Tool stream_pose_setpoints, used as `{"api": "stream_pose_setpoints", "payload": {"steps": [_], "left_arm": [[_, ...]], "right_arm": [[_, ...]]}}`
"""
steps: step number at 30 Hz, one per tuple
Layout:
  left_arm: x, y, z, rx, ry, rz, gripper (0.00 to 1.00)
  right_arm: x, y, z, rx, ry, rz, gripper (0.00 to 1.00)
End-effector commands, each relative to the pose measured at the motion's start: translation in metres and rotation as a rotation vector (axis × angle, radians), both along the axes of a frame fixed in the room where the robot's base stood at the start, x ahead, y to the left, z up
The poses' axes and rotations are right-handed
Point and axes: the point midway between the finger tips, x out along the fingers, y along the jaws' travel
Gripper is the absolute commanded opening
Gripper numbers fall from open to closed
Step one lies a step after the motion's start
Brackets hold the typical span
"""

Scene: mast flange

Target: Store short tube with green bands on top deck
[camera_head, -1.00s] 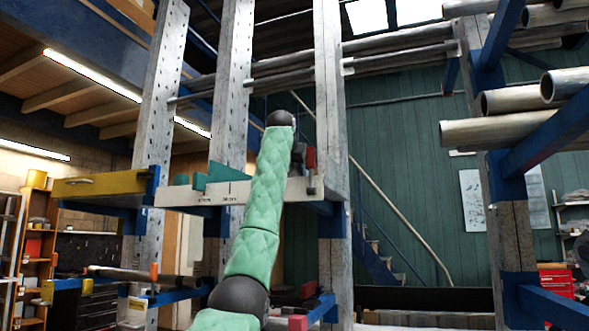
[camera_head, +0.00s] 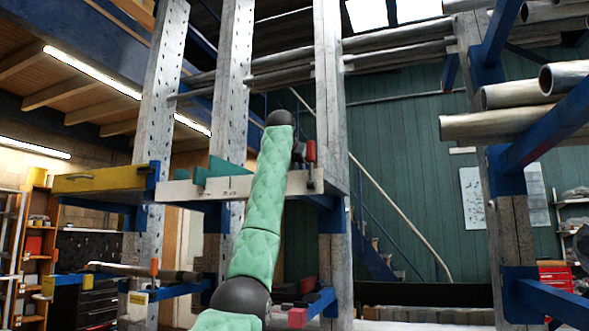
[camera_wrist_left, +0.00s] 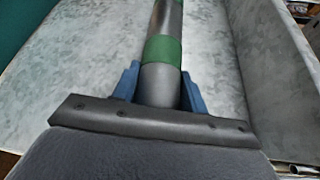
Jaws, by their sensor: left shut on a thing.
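In the left wrist view a dark grey tube (camera_wrist_left: 158,82) with a green band (camera_wrist_left: 163,50) runs straight away from my left gripper (camera_wrist_left: 159,88). The blue fingers are shut on it from both sides. The tube's far end is cut off by the picture's top edge. A pale grey mottled surface (camera_wrist_left: 80,75) lies behind and below it; I cannot tell whether the tube touches it. In the head view my green-sleeved arm reaches up in front of the upper deck (camera_head: 178,192), and its gripper and the tube are hidden there. My right gripper is not in view.
Green wedges (camera_head: 222,168) and a yellow beam (camera_head: 100,182) stand at the deck's left. Grey uprights (camera_head: 330,100) rise around my arm. Long pipes lie on racks, with blue brackets and large pipes (camera_head: 505,125) at right. A lower rack holds a tube (camera_head: 140,271).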

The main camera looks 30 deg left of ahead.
Motion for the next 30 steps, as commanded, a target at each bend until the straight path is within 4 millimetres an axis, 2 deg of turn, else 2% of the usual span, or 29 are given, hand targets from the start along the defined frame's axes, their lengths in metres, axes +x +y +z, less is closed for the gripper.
{"api": "stream_pose_setpoints", "payload": {"steps": [4, 5, 8, 20, 30], "left_arm": [[0.0, 0.0, 0.001, 0.0, -0.001, 0.0, 0.0], [0.0, 0.0, 0.001, 0.0, -0.001, 0.0, 0.47], [0.0, 0.0, 0.001, 0.0, -0.001, 0.0, 0.66], [-0.005, -0.002, 0.002, 0.0, -0.001, 0.0, 0.68], [-0.046, -0.018, 0.024, -0.001, -0.003, -0.002, 0.68]], "right_arm": [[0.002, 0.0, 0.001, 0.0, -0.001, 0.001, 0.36], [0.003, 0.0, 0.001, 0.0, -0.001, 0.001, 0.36], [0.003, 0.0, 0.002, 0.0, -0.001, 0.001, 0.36], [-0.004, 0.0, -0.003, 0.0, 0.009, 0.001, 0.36], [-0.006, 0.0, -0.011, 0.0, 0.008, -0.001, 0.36]]}}
